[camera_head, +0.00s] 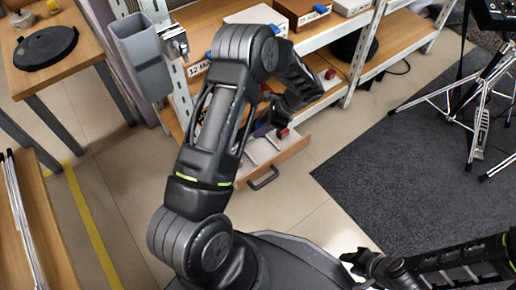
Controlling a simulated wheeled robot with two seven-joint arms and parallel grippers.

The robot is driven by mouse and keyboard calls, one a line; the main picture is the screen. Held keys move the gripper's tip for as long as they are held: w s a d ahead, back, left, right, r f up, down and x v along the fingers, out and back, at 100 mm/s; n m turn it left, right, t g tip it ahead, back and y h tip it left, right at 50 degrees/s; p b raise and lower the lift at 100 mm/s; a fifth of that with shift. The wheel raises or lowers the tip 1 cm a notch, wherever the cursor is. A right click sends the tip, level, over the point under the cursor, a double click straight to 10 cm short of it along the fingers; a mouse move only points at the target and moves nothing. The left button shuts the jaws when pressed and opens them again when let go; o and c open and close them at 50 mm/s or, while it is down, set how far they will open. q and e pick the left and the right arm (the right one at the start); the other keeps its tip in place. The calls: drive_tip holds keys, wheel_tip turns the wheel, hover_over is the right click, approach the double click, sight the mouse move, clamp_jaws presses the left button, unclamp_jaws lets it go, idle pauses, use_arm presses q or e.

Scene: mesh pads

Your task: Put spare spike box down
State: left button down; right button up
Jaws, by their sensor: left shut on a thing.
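My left gripper (276,127) points down over an open wooden drawer (292,152) with a dark handle, low at the shelf. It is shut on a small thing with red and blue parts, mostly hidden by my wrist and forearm. I take this to be the spare spike box, but cannot make out its shape. Pale items (262,150) lie in the drawer just below the gripper; I cannot tell whether the held thing touches them. My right gripper (352,260) is at the bottom right, over my base; its fingers are too unclear to judge.
The shelf (333,30) holds a brown box (300,10) and white boxes. A grey bin (140,55) hangs at its left post. A table with a black disc (45,47) is at upper left. Tripod stands (485,110) stand on the dark carpet (400,180) at right.

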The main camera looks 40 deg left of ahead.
use_arm(q)
wheel_tip(320, 180, down, 5)
drive_tip(key=shift+r+b, duration=0.1)
drive_tip(key=shift+b, duration=0.95)
drive_tip(key=shift+f+b, duration=1.05)
drive_tip(key=shift+f, duration=1.5)
drive_tip(key=shift+f, duration=0.1)
drive_tip(key=c, duration=1)
unclamp_jaws()
